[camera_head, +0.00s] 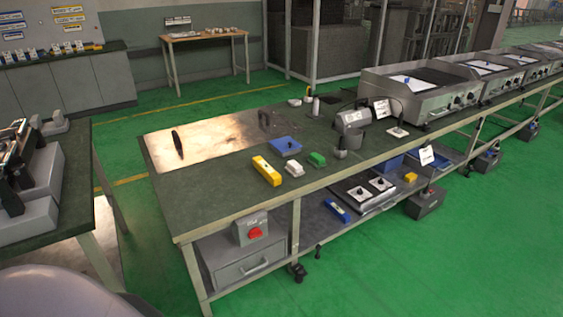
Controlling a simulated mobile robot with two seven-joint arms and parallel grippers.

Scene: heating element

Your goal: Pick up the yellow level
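The yellow level (267,171) is a short yellow bar with pale markings. It lies on the dark top of the long workbench (215,200), near the bench's front edge and left of a white-and-grey block. Nothing covers it. Neither of my grippers is in view, and nothing touches the level from above.
Beside the level lie a white block (294,167), a green block (317,159) and a blue tray (285,146). A metal plate (215,140) with a dark handle-like item is behind. Another table (75,195) with machinery stands left. Green floor lies in front.

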